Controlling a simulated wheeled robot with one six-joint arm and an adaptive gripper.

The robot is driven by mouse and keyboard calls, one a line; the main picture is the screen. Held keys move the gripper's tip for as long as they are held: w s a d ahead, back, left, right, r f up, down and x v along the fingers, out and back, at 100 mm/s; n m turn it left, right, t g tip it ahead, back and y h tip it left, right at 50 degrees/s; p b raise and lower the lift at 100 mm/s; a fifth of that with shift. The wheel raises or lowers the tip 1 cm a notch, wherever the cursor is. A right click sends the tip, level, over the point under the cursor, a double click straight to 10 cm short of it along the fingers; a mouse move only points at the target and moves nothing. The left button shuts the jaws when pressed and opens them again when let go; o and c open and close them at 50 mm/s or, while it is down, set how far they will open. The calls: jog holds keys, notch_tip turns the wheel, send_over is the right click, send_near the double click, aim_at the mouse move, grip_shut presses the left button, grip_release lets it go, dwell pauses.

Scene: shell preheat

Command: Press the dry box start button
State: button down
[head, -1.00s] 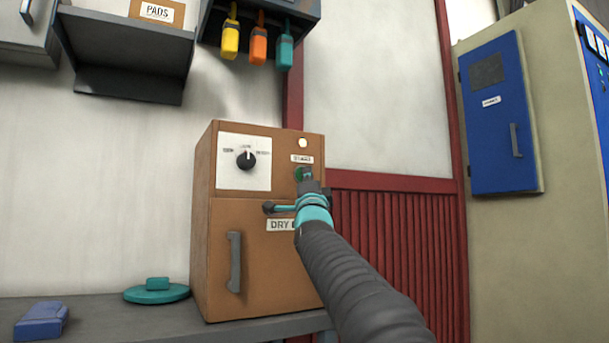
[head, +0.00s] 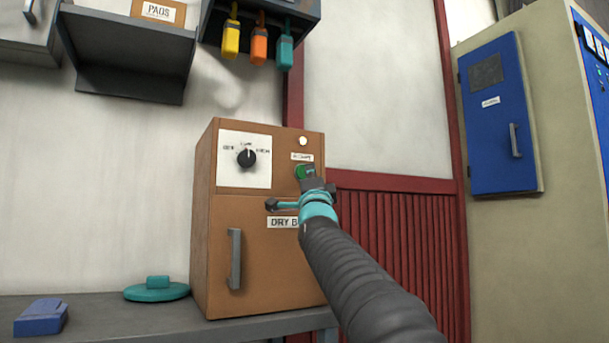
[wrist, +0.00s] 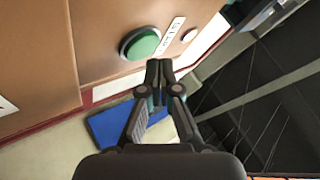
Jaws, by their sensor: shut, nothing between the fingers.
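The dry box (head: 262,254) is a brown cabinet on a grey bench, with a grey door handle, a dial panel and a partly covered "DRY B" label. Its green start button (head: 300,173) sits at the upper right of the front, under a small white label. In the wrist view the green button (wrist: 140,44) shows in full. My gripper (head: 308,170) is shut and empty. Its fingertips (wrist: 159,64) are right beside the button in the wrist view, below and to its right. Whether they touch the box front cannot be told.
A black dial (head: 246,158) and a pale round lamp (head: 303,141) are near the button. A teal lidded disc (head: 157,290) and a blue block (head: 41,317) lie on the bench (head: 95,314). Yellow, orange and teal tags hang above. A blue cabinet (head: 497,115) is at the right.

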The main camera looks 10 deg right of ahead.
jog(key=shift+s+d+b, duration=0.25)
jog(key=shift+s+b, duration=0.15)
jog(key=shift+s, duration=0.4)
jog(key=shift+s+d+b, duration=0.25)
jog(key=shift+s+b, duration=0.15)
jog(key=shift+s, duration=0.35)
jog(key=shift+s+d+b, duration=0.25)
jog(key=shift+s+b, duration=0.15)
jog(key=shift+s, duration=0.4)
jog(key=s+a+f+n+g+y+p, duration=0.1)
jog(key=s+f+n+g+p, duration=0.35)
jog(key=f, duration=0.65)
jog(key=s+a+f+n+g+y+p, duration=0.1)
jog(key=s+f+n+g+y+p, duration=0.1)
jog(key=s+f+n+g, duration=0.75)
jog(key=s+d+f+n+g+p, duration=0.1)
jog(key=s+f+g+p, duration=0.1)
jog(key=s+f, duration=1)
jog(key=s+f+n+g+p, duration=0.1)
jog(key=s+f+g, duration=0.3)
jog(key=s+f, duration=0.8)
notch_tip(320, 180, down, 5)
jog(key=shift+s+d+f+n+g+h+p, duration=0.2)
jog(key=shift+d+n+g+h+p, duration=0.15)
jog(key=shift+p, duration=0.3)
